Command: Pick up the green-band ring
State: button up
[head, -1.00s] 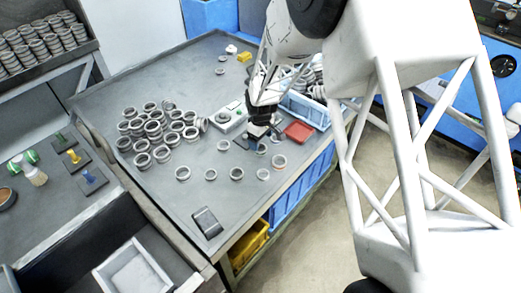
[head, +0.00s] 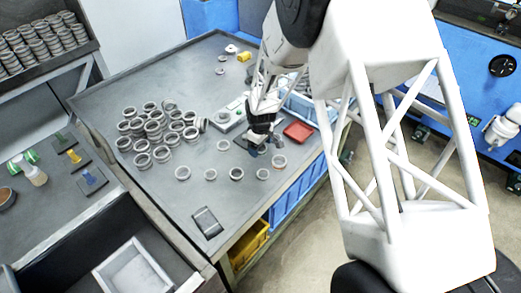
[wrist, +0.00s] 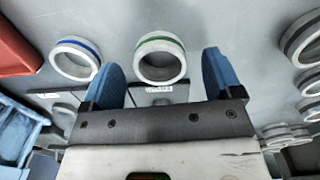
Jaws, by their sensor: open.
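The green-band ring (wrist: 160,41) is a grey metal ring with a green line round it. In the wrist view it lies on the table ahead of my gripper (wrist: 162,62), between the two blue fingers in the picture. The fingers are wide apart, with nothing gripped. In the head view my gripper (head: 262,146) is low over the table, left of the red tray, and covers much of what lies under it. I cannot pick out the green band in that view.
A blue-band ring (wrist: 75,46) lies close by, left in the wrist view. The red tray (head: 298,131) and a blue bin (head: 300,108) stand to the right in the head view. Many grey rings (head: 154,127) crowd the table's left; its front (head: 175,205) is mostly clear.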

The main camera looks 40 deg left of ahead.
jog(key=shift+f, duration=0.6)
jog(key=c, duration=1.1)
jog(key=shift+r, duration=0.1)
jog(key=shift+r, duration=1.65)
jog(key=s+d, duration=0.3)
jog(key=d, duration=0.1)
jog(key=s+d+r, duration=0.1)
jog(key=s+d, duration=0.2)
jog(key=d, duration=0.1)
jog(key=s+d, duration=0.3)
jog(key=d, duration=0.1)
jog(key=shift+s+d+r, duration=0.25)
jog(key=shift+s+d, duration=0.05)
jog(key=shift+d, duration=0.1)
